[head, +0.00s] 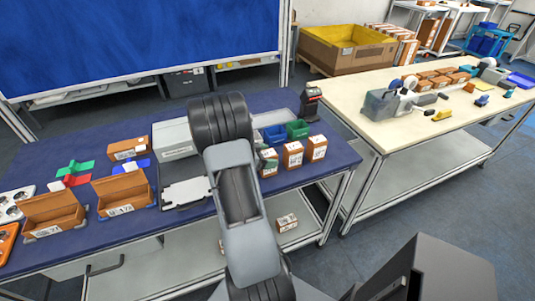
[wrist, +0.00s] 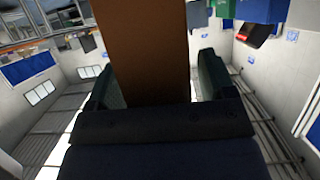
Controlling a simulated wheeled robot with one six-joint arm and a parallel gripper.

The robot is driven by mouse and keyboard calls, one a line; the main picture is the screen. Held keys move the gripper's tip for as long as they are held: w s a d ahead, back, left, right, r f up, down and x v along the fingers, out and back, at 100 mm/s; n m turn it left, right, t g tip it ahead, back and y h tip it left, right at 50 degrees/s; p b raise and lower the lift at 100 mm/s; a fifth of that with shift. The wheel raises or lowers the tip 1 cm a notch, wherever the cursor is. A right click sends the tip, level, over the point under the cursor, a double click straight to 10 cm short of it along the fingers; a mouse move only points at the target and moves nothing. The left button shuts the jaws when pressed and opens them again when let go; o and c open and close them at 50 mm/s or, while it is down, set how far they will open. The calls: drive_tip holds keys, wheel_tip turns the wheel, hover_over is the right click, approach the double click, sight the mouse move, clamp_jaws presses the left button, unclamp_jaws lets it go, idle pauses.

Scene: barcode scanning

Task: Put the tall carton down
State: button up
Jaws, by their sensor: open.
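A brown carton (wrist: 152,45) fills the middle of the wrist view, between the two dark green fingers of my gripper (wrist: 158,62). The fingers stand apart, with a gap showing between the carton and the right finger. In the head view my arm hides most of my gripper. A small brown carton with a white label (head: 269,163) shows just right of my arm on the blue table, partly covered. I take it for the carton between my fingers, but cannot be sure. Its base seems to be on the table.
Two similar cartons, one in the middle (head: 292,155) and one at the right (head: 317,149), stand beside it near the table's right edge. Blue and green bins (head: 297,129) and a dark scanner-like device (head: 311,103) are behind. Open brown boxes (head: 122,192) stand at left.

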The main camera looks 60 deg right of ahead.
drive_tip(key=shift+w+a+r, duration=0.1)
drive_tip(key=shift+a+r, duration=0.05)
drive_tip(key=shift+r, duration=0.1)
drive_tip(key=b+v, duration=0.4)
drive_tip(key=v, duration=0.8)
drive_tip(key=s+a+r+n+t+y, duration=0.1)
drive_tip(key=a+n+t+y, duration=0.4)
drive_tip(key=a+n, duration=0.7)
drive_tip(key=s+a+r+n+t+y, duration=0.2)
drive_tip(key=a+n+t+y, duration=0.3)
drive_tip(key=a+n, duration=0.7)
drive_tip(key=s+a+t, duration=0.1)
drive_tip(key=a, duration=0.3)
drive_tip(key=shift+a+y, duration=0.2)
drive_tip(key=shift+y, duration=0.1)
drive_tip(key=shift+o, duration=0.5)
drive_tip(key=shift+a+r+n+t, duration=0.15)
drive_tip(key=shift+a+n+t, duration=0.3)
drive_tip(key=shift+n, duration=0.25)
drive_tip(key=shift+r, duration=0.1)
